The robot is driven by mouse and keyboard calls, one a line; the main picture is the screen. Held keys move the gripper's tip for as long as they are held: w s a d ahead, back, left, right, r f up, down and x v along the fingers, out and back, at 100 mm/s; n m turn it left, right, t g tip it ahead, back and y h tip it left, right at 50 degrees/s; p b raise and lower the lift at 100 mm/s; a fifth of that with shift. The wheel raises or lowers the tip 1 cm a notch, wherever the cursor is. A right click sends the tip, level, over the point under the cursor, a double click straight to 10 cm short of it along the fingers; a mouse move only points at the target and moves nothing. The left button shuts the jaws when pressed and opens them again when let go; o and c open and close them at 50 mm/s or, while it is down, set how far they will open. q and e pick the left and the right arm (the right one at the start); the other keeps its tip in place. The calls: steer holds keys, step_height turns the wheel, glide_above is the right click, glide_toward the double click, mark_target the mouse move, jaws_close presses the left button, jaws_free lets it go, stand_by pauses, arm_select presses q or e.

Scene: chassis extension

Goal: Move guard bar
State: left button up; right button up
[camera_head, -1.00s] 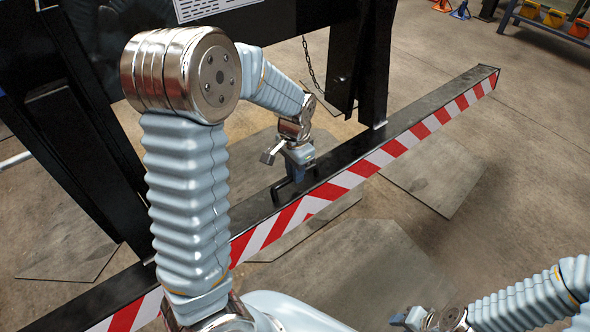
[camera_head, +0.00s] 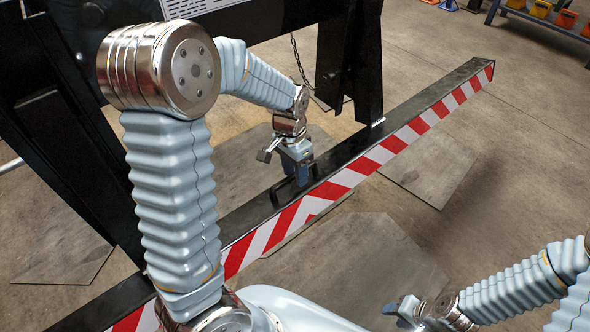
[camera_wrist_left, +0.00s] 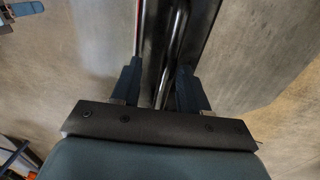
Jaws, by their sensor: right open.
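The guard bar (camera_head: 415,128) is a long black beam with a red-and-white striped front face, running diagonally from lower left to upper right in the head view. A black handle (camera_head: 276,191) stands on its top. My left gripper (camera_head: 300,182) points down at this handle. In the left wrist view my left gripper (camera_wrist_left: 158,88) has its two dark fingers apart, one on each side of the handle rod (camera_wrist_left: 175,45), with gaps visible beside the rod. My right gripper (camera_head: 402,309) is open and empty at the lower right, away from the bar.
A black machine frame (camera_head: 347,60) stands behind the bar, with a chain (camera_head: 300,62) hanging from it. Flat plates (camera_head: 360,262) lie on the concrete floor in front. The floor to the right is clear. Shelving with orange bins (camera_head: 553,18) stands far off.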

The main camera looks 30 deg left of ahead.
arm_select(q)
step_height(320, 180, up, 14)
steer(key=a+p, duration=0.1)
steer(key=shift+w+a+f+p, duration=0.15)
steer(key=shift+w+a+p, duration=0.15)
steer(key=shift+p, duration=0.1)
stand_by(0.5)
